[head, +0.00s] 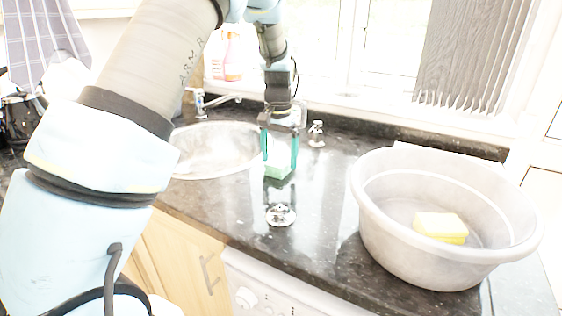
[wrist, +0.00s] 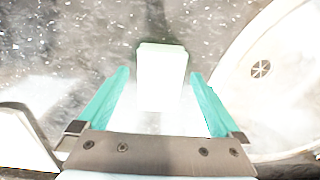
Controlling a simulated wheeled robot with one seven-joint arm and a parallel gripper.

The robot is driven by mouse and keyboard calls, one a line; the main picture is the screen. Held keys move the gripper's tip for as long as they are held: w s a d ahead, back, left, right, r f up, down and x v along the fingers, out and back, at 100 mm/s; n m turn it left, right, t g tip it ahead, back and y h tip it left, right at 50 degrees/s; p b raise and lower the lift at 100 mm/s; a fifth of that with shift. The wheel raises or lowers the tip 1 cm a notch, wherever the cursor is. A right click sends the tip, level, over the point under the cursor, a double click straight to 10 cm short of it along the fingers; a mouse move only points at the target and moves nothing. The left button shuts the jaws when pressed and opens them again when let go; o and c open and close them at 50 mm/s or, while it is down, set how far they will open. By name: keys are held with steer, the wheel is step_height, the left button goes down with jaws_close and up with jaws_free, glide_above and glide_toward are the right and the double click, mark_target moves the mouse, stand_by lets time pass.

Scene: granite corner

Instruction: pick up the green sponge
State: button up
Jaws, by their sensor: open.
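The green sponge (head: 279,173) is a small block on the dark granite counter, right of the sink in the head view. In the wrist view the sponge (wrist: 161,70) looks washed out, almost white, with a faint green tint. My gripper (head: 279,160) is open and points down over it, its teal fingers at either side of the sponge in the head view. In the wrist view the fingers of my gripper (wrist: 161,76) are spread, with the sponge between and a little beyond their tips. I see a gap on both sides. Contact is not visible.
A round metal sink (head: 200,165) lies left of the sponge. A grey plastic basin (head: 375,235) holding a yellow sponge (head: 440,226) stands at right. Small shiny metal items sit in front (head: 281,215) and behind (head: 316,134). The counter between sponge and basin is clear.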

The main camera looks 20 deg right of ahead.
mark_target(278, 161)
steer(key=shift+f, duration=1)
steer(key=c, duration=1.4)
step_height(278, 161, up, 10)
steer(key=shift+r+b, duration=0.1)
steer(key=shift+b, duration=1.05)
steer(key=shift+c, duration=0.2)
steer(key=o, duration=0.8)
steer(key=c, duration=0.5)
steer(key=shift+a, duration=0.1)
